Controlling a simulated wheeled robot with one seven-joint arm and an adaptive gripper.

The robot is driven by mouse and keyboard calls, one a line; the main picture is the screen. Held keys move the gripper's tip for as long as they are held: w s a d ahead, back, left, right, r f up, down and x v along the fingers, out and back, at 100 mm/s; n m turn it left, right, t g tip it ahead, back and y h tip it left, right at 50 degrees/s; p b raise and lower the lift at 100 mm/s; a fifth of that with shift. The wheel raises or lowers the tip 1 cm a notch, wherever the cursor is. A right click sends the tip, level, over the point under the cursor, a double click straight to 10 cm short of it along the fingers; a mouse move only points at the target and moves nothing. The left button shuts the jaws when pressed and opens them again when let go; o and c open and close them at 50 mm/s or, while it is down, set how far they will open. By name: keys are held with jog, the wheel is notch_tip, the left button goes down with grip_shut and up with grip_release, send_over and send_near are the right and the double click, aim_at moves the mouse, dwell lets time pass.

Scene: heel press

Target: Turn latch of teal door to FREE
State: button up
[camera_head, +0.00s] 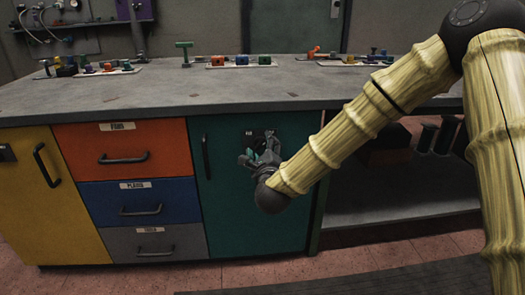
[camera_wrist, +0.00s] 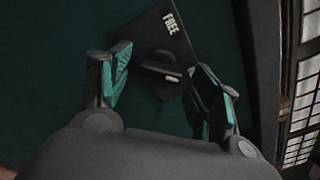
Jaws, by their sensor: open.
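The teal door (camera_head: 228,215) is in the cabinet under the bench, right of the drawers, and looks closed. In the wrist view its latch (camera_wrist: 160,70) is a dark knob on a black plate (camera_wrist: 150,35) marked FREE. The knob's bar lies across the plate, below the word FREE; which mark it points to I cannot tell. My gripper (camera_head: 255,158) is in front of the upper right of the door and hides most of the latch in the head view. In the wrist view my gripper (camera_wrist: 160,80) is open, its teal-padded fingers apart on either side of the knob.
A vertical handle (camera_head: 206,157) is on the door's left edge. Orange, blue and grey drawers (camera_head: 125,150) and a yellow door (camera_head: 40,195) are to the left. The grey benchtop (camera_head: 200,92) overhangs above, with trays at its back. An open shelf (camera_head: 400,205) is to the right.

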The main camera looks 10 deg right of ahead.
jog(key=c, duration=1)
jog(key=shift+c, duration=0.2)
jog(key=shift+r+n+p, duration=0.1)
jog(key=shift+n+p, duration=0.2)
jog(key=shift+p, duration=0.1)
jog(key=n+p, duration=0.2)
jog(key=n, duration=0.1)
jog(key=shift+r, duration=0.15)
jog(key=n+p, duration=0.4)
jog(key=n, duration=0.1)
jog(key=shift+r+p, duration=0.1)
jog(key=shift+p, duration=0.3)
jog(key=n+p, duration=0.3)
jog(key=n, duration=0.1)
jog(key=shift+a+n, duration=0.1)
jog(key=shift+n, duration=0.3)
jog(key=shift+n+p, duration=1.4)
jog(key=shift+n, duration=0.9)
